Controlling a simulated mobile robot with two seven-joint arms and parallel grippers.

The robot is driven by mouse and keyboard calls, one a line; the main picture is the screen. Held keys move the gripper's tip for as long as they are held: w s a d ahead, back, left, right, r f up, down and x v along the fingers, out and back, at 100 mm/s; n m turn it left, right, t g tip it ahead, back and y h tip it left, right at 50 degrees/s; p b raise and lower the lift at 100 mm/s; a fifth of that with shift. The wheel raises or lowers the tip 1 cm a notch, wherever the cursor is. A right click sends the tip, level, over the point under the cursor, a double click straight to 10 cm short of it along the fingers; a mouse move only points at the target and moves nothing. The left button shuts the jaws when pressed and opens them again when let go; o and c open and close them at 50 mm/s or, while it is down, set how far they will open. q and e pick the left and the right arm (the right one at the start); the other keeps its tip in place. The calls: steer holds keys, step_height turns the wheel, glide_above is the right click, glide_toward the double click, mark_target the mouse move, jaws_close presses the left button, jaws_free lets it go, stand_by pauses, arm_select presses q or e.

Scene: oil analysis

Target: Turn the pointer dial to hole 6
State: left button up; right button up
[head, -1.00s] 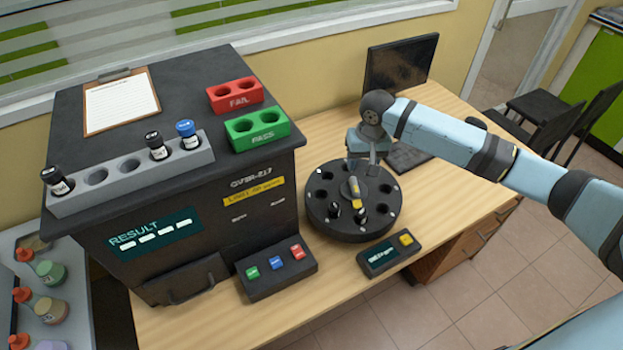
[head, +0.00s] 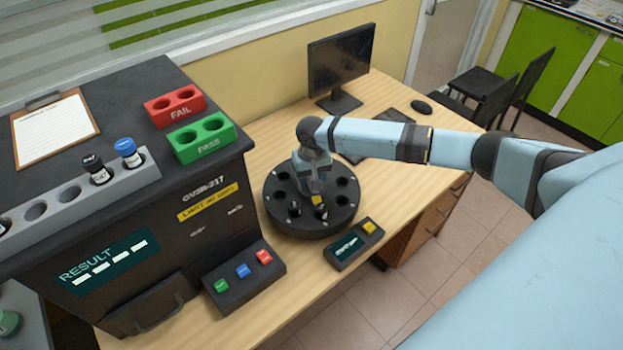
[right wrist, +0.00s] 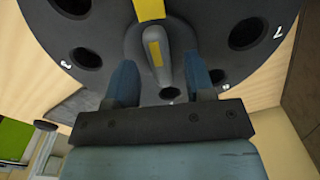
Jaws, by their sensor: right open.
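The black round dial (head: 277,219) stands on the wooden desk, with holes around its rim. Its grey pointer (right wrist: 160,70) carries a yellow stripe, which also shows as a yellow patch in the head view (head: 319,199); there it points toward the front. My right gripper (right wrist: 163,75) is open, low over the dial, with one blue finger on each side of the pointer. I cannot tell whether the fingers touch it. In the right wrist view a 7 is printed by a hole at the right. My left gripper is not in view.
A small display box (head: 353,244) with a yellow button stands in front of the dial. A panel with three coloured buttons (head: 243,274) and the large black analyser (head: 150,215) are to the left. A monitor (head: 341,62) stands behind.

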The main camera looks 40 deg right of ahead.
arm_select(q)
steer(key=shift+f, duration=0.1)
arm_select(e)
steer(key=shift+f, duration=0.55)
